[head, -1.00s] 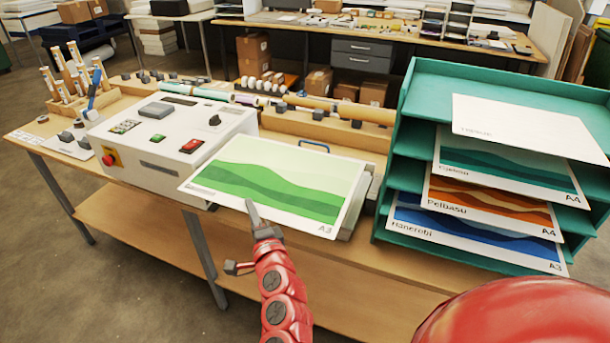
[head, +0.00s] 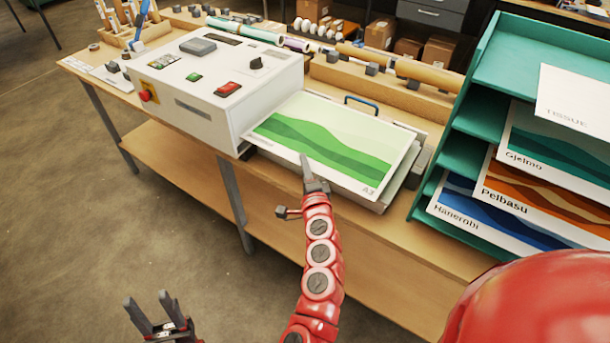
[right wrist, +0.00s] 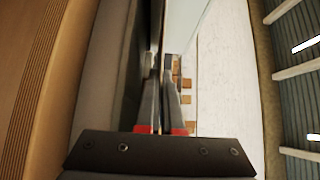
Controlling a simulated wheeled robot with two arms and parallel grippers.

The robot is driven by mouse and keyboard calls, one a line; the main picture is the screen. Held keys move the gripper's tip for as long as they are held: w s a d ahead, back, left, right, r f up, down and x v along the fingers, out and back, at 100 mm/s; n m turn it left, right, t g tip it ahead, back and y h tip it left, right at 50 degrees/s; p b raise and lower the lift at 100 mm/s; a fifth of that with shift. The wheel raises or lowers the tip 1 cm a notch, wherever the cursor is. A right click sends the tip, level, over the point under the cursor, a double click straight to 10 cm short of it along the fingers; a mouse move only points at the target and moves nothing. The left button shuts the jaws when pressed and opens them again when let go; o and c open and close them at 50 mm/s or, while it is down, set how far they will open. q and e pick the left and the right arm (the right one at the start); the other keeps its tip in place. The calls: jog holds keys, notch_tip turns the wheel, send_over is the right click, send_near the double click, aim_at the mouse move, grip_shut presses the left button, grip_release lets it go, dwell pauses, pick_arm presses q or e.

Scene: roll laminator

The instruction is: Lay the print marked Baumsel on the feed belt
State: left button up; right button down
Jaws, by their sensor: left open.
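The print with green hills (head: 335,140), marked A3, lies over the feed belt of the laminator, with its left edge by the white housing. Its name at the lower left is too small to read. The feed bed (head: 398,186) shows only at the right; I cannot tell whether the sheet touches it everywhere. My right gripper (head: 307,168) is at the print's front edge, one finger over its top. In the right wrist view its fingers (right wrist: 162,105) are close together around a thin edge. My left gripper (head: 152,312) is open and empty, low in front of the bench.
The white laminator housing (head: 220,85) stands left of the print. A blue handle (head: 362,103) sits behind it. A green shelf rack (head: 470,150) with several other prints, including Pelbasu (head: 530,192), stands at the right. The floor in front is clear.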

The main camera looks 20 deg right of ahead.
jog(key=shift+f, duration=2.2)
jog(key=shift+f+b, duration=0.15)
jog(key=shift+b, duration=0.15)
jog(key=c, duration=1.1)
grip_release()
